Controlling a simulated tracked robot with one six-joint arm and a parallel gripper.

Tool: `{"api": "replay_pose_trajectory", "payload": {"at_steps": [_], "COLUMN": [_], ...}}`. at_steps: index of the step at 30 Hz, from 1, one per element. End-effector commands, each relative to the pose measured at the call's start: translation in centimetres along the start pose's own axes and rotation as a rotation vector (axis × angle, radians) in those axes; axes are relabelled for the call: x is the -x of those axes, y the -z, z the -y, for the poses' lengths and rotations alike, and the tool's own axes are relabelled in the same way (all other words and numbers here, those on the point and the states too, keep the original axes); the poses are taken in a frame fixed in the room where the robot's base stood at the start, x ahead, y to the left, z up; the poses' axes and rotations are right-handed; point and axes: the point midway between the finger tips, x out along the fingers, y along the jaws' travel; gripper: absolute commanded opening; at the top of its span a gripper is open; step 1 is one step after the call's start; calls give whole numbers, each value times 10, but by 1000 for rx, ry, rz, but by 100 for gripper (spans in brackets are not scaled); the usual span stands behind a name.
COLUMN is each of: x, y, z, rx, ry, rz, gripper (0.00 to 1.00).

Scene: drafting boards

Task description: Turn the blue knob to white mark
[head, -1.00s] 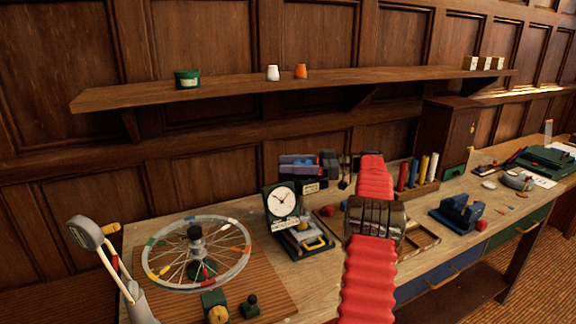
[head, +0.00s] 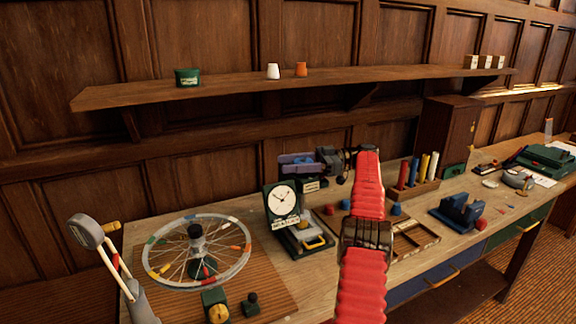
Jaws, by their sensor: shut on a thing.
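A blue part (head: 301,161), which I take to be the blue knob, shows at the pale violet unit at the back of the bench, left of my arm. My gripper (head: 322,159), dark grey, reaches in from the right and is shut at this blue part. The jaws and the contact are small and partly hidden, so the knob's angle cannot be read. A white label plate (head: 311,185) shows just below. I cannot make out a white mark on the knob's rim.
A clock (head: 283,200) on a green stand is close to the left. A spoked wheel (head: 196,252) stands further left. Coloured cylinders (head: 414,172) in a wooden rack and a blue vise (head: 458,212) lie to the right. A shelf (head: 230,88) runs above.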

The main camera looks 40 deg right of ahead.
Motion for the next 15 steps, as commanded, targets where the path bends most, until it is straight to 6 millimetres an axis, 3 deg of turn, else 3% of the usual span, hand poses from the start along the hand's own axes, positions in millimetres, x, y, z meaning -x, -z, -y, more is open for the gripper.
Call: {"api": "replay_pose_trajectory", "payload": {"at_steps": [8,9,15], "x": [0,0,0], "y": [3,3,2], "z": [-2,-2,-1], "rx": [5,5,3], "ry": [-11,-11,-8], "rz": [-2,-2,-1], "gripper": [26,50,64]}}
